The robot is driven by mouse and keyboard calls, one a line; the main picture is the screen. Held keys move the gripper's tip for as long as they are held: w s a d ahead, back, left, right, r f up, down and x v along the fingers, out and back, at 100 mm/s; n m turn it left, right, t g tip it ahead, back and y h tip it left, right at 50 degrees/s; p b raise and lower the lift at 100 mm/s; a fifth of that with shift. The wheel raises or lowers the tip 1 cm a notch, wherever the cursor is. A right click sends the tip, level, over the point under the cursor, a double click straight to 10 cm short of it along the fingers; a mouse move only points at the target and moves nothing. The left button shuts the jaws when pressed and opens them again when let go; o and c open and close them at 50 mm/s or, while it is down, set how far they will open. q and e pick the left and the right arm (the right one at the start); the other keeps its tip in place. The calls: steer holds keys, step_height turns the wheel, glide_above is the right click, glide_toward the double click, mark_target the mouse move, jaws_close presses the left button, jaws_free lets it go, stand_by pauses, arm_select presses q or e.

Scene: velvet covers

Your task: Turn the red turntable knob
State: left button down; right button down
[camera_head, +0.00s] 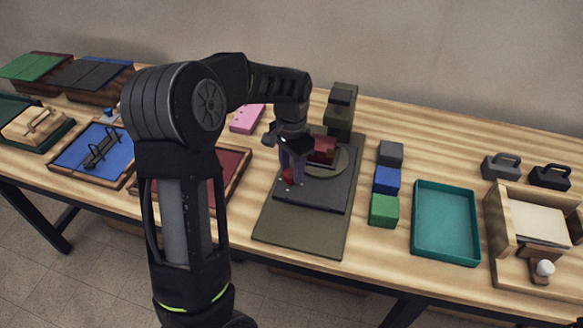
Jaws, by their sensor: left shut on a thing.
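The red turntable knob (289,175) sits on the front left part of a dark grey base (313,192). My left gripper (288,180) reaches down over the knob from above. Its fingers are closed on the knob and hide part of it. A round olive-grey turntable disc (337,166) lies on the base just behind and to the right, with a dark red block (322,150) on it. My wrist partly covers the disc. My right gripper is not in view.
The base rests on an olive mat (300,238). Grey, blue (387,180) and green cubes stand to its right, then a teal tray (445,225) and a wooden box (493,225). A dark red tray (232,170) lies to the left. A dark stand (340,112) is behind.

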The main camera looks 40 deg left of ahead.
mark_target(292, 172)
arm_select(q)
steer(key=c, duration=0.9)
jaws_free()
steer(key=shift+r, duration=3.95)
